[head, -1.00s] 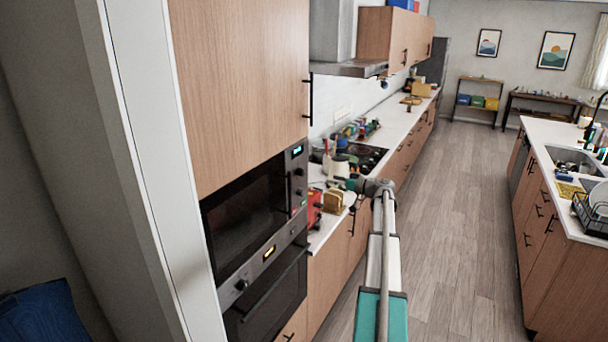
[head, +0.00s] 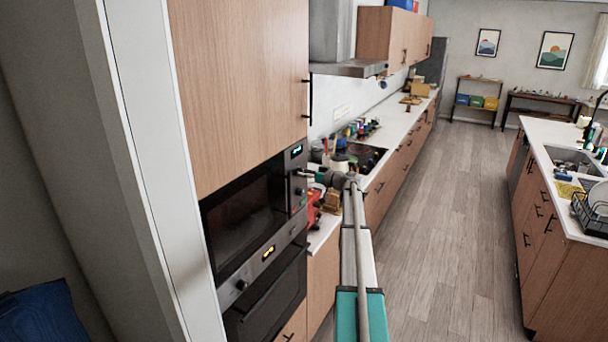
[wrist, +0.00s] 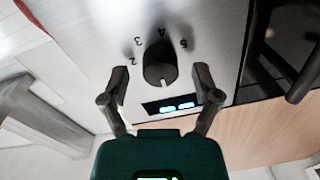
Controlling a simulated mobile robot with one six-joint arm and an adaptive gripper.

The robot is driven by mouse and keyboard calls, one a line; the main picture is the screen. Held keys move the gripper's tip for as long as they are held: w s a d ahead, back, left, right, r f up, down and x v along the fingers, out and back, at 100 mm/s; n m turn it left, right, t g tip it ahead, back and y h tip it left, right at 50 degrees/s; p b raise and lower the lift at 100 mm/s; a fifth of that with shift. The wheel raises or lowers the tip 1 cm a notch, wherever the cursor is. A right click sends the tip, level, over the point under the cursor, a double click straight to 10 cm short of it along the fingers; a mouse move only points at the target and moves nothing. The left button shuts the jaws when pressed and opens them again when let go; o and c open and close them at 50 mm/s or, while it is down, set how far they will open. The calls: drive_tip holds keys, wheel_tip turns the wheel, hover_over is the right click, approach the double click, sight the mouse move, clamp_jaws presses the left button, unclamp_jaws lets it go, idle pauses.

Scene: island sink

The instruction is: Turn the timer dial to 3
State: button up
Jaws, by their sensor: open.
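The timer dial (wrist: 158,62) is a dark round knob on a brushed metal panel, with the numerals 2, 3, 4 and 5 around its upper side in the wrist view. A small pale mark shows on its lower edge, towards the lit cyan display (wrist: 170,106), away from the numerals. My gripper (wrist: 161,77) is open, one finger on each side of the dial; I cannot tell if either touches it. In the head view my gripper (head: 303,173) is at the microwave's control panel (head: 297,158) and covers the dial.
The microwave door (head: 243,220) is left of the panel, with the oven (head: 268,295) below. A dark handle bar (wrist: 303,75) shows at the wrist view's right. Red and yellow items stand on the counter near my arm. The floor (head: 450,240) to the right is clear.

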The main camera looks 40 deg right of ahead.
clamp_jaws()
idle(0.5)
drive_tip(key=shift+m, duration=0.4)
drive_tip(key=m, duration=1.5)
drive_tip(key=m+h, duration=0.1)
drive_tip(key=m, duration=1.3)
drive_tip(key=shift+a+m+t, duration=0.1)
drive_tip(key=shift+m+t, duration=0.3)
drive_tip(key=shift+s+f, duration=0.1)
